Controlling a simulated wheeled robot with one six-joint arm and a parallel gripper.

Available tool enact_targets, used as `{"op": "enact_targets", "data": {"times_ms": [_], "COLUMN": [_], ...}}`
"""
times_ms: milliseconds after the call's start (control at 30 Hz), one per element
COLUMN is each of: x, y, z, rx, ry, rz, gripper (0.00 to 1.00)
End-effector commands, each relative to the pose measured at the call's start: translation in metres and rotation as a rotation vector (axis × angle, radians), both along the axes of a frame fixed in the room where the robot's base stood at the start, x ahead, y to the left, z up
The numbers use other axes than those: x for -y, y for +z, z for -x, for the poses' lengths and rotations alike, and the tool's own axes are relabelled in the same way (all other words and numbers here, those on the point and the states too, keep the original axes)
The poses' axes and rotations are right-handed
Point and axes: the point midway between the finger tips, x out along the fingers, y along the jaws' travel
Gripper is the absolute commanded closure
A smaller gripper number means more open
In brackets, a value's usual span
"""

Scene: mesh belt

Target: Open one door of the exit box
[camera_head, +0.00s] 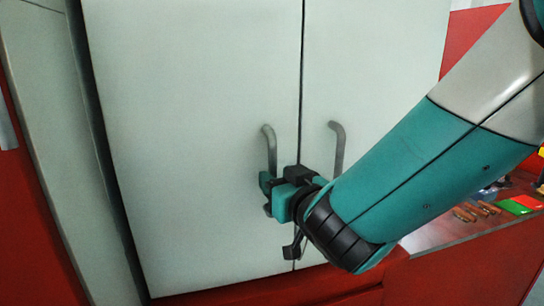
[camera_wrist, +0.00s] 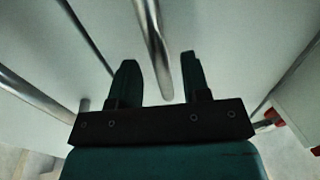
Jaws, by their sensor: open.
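The exit box has two pale doors with a dark seam between them: the left door (camera_head: 190,110) and the right door (camera_head: 372,70). Both look closed. The left door has a grey bar handle (camera_head: 269,145), and the right door has a similar handle (camera_head: 338,145). My gripper (camera_head: 268,183) is at the lower part of the left handle. In the wrist view a metal bar (camera_wrist: 152,45) runs between the two open fingers of my gripper (camera_wrist: 158,80), with gaps on both sides. My gripper hides part of the left handle's lower end in the head view.
A red frame (camera_head: 290,288) runs below the doors. To the right, a work surface (camera_head: 450,232) holds several small tools and a green item (camera_head: 515,206). A pale panel (camera_head: 50,130) stands at the left. My arm crosses the right door's lower part.

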Motion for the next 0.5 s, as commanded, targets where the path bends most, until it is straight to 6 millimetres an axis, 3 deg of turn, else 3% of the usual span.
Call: {"op": "enact_targets", "data": {"times_ms": [200, 500], "x": [-0.01, -0.012], "y": [0.002, 0.0], "z": [-0.02, -0.023], "rx": [0.0, 0.0], "ry": [-0.001, 0.0], "rz": [0.001, 0.001], "gripper": [0.57, 0.57]}}
